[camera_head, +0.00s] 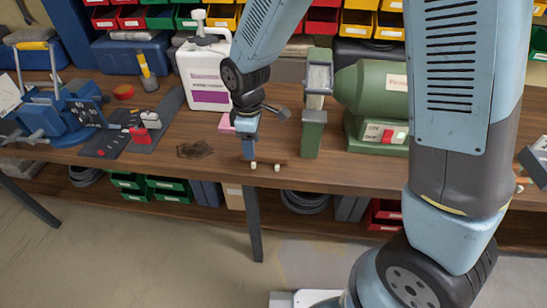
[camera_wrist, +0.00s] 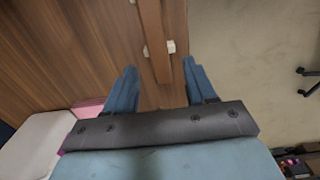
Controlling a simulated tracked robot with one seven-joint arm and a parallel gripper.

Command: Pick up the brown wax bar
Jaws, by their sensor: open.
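The brown wax bar (camera_wrist: 153,25) appears in the wrist view as a long, slightly redder strip on the wooden bench, close to its edge. It extends from the top of the picture down toward the gap between my fingers. In the head view a low brown shape (camera_head: 267,160), probably the same bar, lies at the bench's front edge and is hard to tell from the wood. My gripper (camera_wrist: 160,84) is open and empty, pointing down, its fingers on either side of the bar's line. It also shows in the head view (camera_head: 249,150). Contact with the bench cannot be judged.
Small white pieces (camera_wrist: 171,46) sit beside the bar. A green grinder (camera_head: 372,90) and green post (camera_head: 313,130) stand to the right on the bench (camera_head: 350,172). A white jug (camera_head: 205,75) and pink block (camera_head: 226,123) are behind left. A dark mesh piece (camera_head: 194,149) lies left.

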